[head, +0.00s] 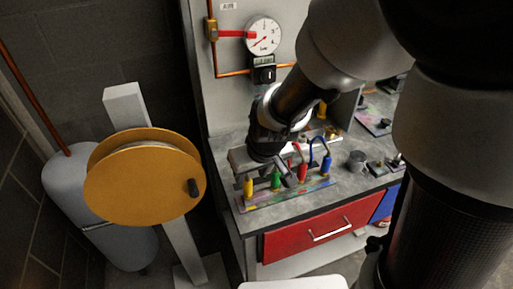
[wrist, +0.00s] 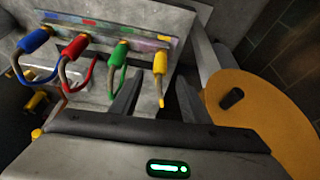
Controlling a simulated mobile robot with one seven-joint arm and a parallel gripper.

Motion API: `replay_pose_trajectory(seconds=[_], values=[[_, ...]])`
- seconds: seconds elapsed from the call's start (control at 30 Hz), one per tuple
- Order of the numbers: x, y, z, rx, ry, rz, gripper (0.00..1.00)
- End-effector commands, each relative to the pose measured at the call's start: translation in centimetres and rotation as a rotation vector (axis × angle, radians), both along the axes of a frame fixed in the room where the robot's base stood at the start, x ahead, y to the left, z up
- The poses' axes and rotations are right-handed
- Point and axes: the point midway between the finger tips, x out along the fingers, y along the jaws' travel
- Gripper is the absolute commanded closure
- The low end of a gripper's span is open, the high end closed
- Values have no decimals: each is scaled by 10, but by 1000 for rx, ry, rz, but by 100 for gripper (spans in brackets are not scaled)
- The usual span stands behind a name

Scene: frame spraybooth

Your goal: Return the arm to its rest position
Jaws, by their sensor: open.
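My arm reaches down from the upper right in the head view, over the workbench (head: 345,185). My gripper (head: 283,174) is at the bench's left part, close above and behind a rack strip (head: 290,197) of coloured connectors. In the wrist view my gripper (wrist: 155,98) shows two dark fingers spread apart with nothing held between them. The green connector (wrist: 119,52) and yellow connector (wrist: 160,63) appear just beyond the fingers. I cannot tell whether the fingers touch any connector or hose.
Red (head: 302,172) and blue (head: 326,164) connectors with looped hoses stand near my gripper. A yellow reel (head: 140,180) stands left of the bench. A pressure gauge (head: 263,35) is on the panel behind. A red drawer (head: 320,232) is below.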

Motion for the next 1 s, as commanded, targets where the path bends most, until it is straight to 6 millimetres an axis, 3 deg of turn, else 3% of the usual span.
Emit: replay_pose_trajectory(seconds=[0.03,0.23,0.57,0.73,0.9,1.0], values=[[-5,-2,18,1,-5,1,58],[-20,-8,58,2,-5,-1,58],[-35,-16,92,3,-3,-8,58],[-54,-45,133,22,-32,-95,58],[-95,-86,179,31,-70,-230,58],[-117,-102,195,24,-87,-295,58]])
